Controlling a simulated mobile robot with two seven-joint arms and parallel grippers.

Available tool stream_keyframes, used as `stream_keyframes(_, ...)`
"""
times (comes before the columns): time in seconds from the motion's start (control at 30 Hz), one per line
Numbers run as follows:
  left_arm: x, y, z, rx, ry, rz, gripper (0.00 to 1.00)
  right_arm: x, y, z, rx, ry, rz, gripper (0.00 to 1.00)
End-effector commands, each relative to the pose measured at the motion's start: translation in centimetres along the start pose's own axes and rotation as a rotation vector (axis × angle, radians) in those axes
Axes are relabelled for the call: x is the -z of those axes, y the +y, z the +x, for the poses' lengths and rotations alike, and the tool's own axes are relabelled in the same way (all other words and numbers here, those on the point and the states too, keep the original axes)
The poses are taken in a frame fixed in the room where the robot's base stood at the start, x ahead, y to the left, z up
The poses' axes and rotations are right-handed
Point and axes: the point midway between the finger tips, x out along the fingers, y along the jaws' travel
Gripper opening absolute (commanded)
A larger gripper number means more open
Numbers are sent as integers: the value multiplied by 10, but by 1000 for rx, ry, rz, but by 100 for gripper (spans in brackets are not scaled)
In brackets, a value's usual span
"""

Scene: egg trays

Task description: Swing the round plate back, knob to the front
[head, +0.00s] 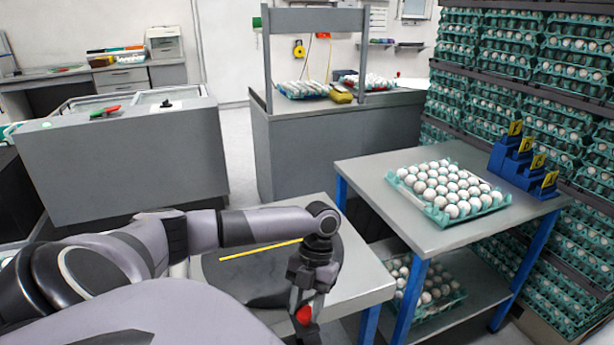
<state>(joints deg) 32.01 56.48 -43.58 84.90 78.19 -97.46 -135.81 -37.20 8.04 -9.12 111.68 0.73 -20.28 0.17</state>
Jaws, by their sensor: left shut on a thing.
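The round plate (235,275) is a dark, flat disc with a yellow stripe, lying on a light grey table in the lower middle of the head view. My left arm crosses over it and hides part of its far and left side. My left gripper (304,312) points down at the plate's front right edge. It is shut on the red knob (304,315), which shows between its fingers. The knob is at the right front, and its base is hidden by the gripper. My right gripper is not in view.
To the right, a blue-legged table (400,208) bears a teal egg tray (446,216) and a blue stepped holder (514,160) with yellow tags. More eggs lie on its lower shelf. Tall egg stacks (535,60) stand behind. Grey cabinets (120,165) stand at the back.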

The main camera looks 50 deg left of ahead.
Motion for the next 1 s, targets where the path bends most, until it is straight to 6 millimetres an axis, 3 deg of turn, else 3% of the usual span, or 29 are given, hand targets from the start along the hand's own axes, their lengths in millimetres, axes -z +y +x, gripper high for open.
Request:
stream_keyframes(0.17,2,4,2,-15,11,0,0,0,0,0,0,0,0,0)
stream_keyframes(0.2,2,4,2,-14,11,0,53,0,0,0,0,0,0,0)
stream_keyframes(0.23,2,4,2,-14,10,-1,62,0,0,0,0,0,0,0)
stream_keyframes(0.57,1,2,-1,-8,5,-1,64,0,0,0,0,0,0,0)
stream_keyframes(1.0,1,2,-62,-9,5,-1,64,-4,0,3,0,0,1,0)
